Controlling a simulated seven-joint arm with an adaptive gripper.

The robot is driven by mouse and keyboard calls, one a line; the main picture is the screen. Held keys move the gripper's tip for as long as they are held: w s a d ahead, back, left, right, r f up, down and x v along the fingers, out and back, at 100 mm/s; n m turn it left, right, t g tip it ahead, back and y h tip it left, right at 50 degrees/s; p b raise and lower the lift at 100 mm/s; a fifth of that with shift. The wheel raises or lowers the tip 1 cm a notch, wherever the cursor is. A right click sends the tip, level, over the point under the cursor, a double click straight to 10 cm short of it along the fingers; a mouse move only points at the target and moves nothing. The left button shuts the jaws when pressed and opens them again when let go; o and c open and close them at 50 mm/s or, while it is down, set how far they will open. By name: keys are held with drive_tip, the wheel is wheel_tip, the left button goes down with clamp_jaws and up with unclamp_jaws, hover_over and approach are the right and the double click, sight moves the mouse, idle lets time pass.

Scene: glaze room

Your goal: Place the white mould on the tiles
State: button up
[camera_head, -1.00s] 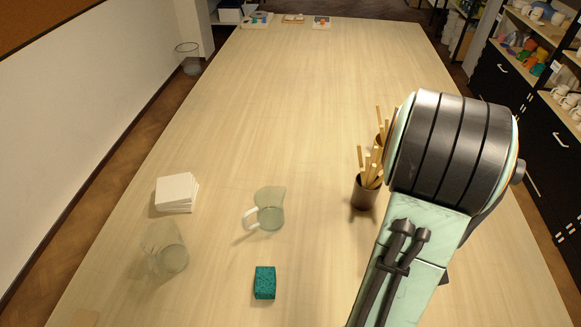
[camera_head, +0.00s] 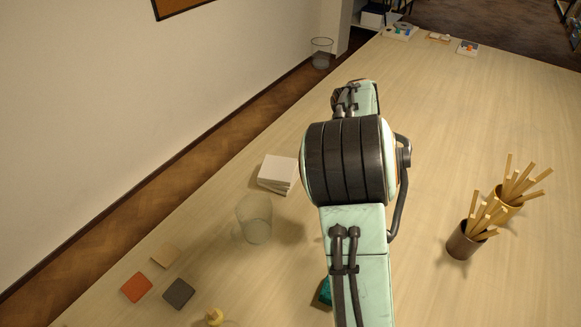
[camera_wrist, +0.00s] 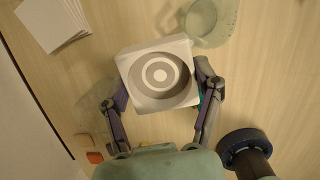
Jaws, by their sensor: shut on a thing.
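In the wrist view my gripper (camera_wrist: 163,95) is shut on the white mould (camera_wrist: 140,72), a squarish block with a round ringed hollow facing the camera. One finger is on each side of it. The stack of square white tiles (camera_wrist: 55,24) lies at the upper left of the wrist view, apart from the mould. In the head view the stack (camera_head: 277,172) lies on the table just left of my arm. My gripper and the mould are hidden there.
A clear jug (camera_wrist: 212,20) stands close beyond the mould. A clear vessel (camera_head: 254,219) stands near the stack. Orange (camera_head: 136,288), tan (camera_head: 165,256) and grey (camera_head: 178,293) squares lie at front left. Pots of sticks (camera_head: 466,240) stand right.

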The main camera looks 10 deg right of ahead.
drive_tip(key=w+a+n, duration=0.2)
drive_tip(key=a+n, duration=0.1)
drive_tip(key=a, duration=0.7)
hover_over(282, 177)
drive_tip(key=s, duration=0.1)
wheel_tip(282, 177, down, 10)
drive_tip(key=shift+s+a+r, duration=0.1)
drive_tip(key=shift+r, duration=0.05)
drive_tip(key=shift+w+f, duration=0.4)
drive_tip(key=shift+f, duration=1.6)
drive_tip(key=shift+f, duration=0.1)
drive_tip(key=o, duration=1.2)
